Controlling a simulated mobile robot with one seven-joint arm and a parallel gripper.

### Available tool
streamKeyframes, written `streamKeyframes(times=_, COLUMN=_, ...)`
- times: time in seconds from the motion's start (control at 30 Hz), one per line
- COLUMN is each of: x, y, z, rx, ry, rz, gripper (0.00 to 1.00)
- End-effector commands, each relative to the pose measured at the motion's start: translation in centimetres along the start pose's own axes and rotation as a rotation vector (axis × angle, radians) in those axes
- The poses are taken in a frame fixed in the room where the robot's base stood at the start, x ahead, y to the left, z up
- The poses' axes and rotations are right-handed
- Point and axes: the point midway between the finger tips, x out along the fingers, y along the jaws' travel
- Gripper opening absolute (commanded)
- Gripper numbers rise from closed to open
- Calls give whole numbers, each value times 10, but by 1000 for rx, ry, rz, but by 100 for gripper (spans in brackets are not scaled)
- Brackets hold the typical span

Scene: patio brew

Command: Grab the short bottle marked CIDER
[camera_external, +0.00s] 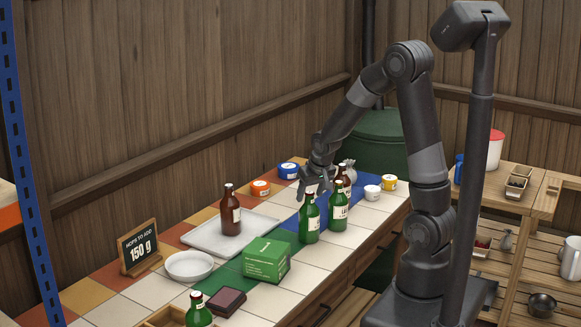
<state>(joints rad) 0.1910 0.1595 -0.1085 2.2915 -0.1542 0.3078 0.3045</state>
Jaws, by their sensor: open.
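My gripper (314,192) is open and points down, just above and behind a group of bottles on the tiled counter. A green bottle (309,222) stands upright at the front left of the group. Another green bottle (338,213) stands to its right. A brown bottle (344,182) stands behind them, partly hidden. Another brown bottle (231,213) stands on a white tray (203,236) to the left. One more green bottle (198,314) is at the bottom edge. The labels are too small to read surely, so I cannot tell which bottle is marked CIDER.
A green box (267,260), a white bowl (189,265), a dark red block (226,301) and a chalkboard sign (139,247) stand nearer the left end. Small tins (260,187) and jars (372,192) flank the bottle group. A wooden wall runs behind the counter.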

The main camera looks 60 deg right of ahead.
Motion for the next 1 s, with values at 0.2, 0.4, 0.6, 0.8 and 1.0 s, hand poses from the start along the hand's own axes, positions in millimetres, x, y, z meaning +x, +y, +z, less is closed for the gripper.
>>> streamKeyframes(times=0.2, x=16, y=0, z=0, rx=0, ry=0, rz=0, gripper=57)
streamKeyframes(times=0.4, x=16, y=0, z=0, rx=0, ry=1, rz=-1, gripper=57)
streamKeyframes(times=0.6, x=16, y=0, z=0, rx=0, ry=1, rz=0, gripper=44)
streamKeyframes(times=0.8, x=16, y=0, z=0, rx=0, ry=1, rz=0, gripper=28)
streamKeyframes(times=1.0, x=16, y=0, z=0, rx=0, ry=0, rz=0, gripper=12)
